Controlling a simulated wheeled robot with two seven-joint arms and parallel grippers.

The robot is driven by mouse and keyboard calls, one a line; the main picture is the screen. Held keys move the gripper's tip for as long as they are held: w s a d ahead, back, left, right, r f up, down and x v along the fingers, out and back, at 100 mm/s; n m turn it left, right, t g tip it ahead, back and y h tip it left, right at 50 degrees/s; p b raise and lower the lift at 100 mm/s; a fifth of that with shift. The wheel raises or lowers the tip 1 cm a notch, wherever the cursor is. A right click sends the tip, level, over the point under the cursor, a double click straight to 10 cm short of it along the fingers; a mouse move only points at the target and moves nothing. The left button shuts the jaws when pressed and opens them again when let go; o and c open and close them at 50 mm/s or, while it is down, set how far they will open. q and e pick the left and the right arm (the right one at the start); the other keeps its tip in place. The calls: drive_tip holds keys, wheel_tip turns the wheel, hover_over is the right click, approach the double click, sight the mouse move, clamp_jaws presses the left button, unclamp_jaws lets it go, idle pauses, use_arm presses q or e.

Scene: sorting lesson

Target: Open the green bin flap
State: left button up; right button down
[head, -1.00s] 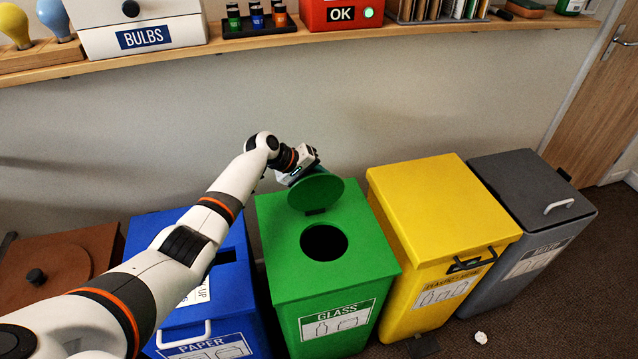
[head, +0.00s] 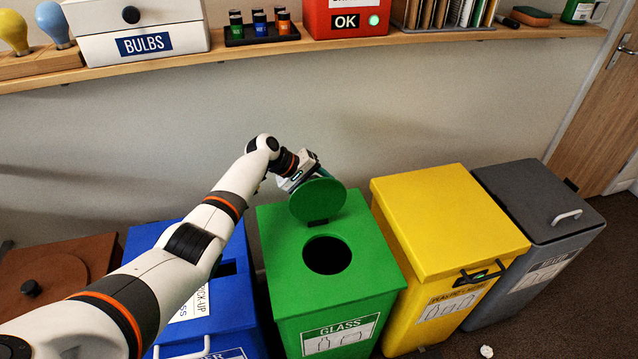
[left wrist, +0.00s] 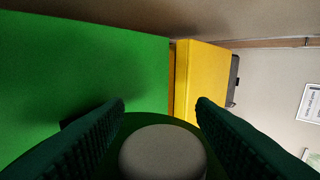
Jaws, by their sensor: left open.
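The green bin (head: 375,250) is labelled GLASS and has a round dark hole (head: 327,255) in its top. Its round green flap (head: 318,203) stands raised at the back of the hole, leaving the hole uncovered. My left gripper (head: 308,172) is behind the flap, at its upper edge. In the left wrist view my left gripper's two dark fingers (left wrist: 160,118) are apart. A round pale grey knob (left wrist: 163,152) sits between them, in front of the dark green flap disc. The fingers show gaps to the knob. My right gripper is in neither view.
The blue bin (head: 235,308) stands left of the green bin, partly under my left arm. The yellow bin (head: 440,225) and grey bin (head: 530,205) stand to the right. A wooden shelf (head: 300,47) runs along the wall above. A white crumpled piece (head: 486,351) lies on the floor.

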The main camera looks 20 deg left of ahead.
use_arm(q)
drive_tip(key=shift+r, duration=0.1)
drive_tip(key=p+v, duration=0.1)
drive_tip(key=v, duration=1.1)
drive_tip(key=shift+f, duration=0.2)
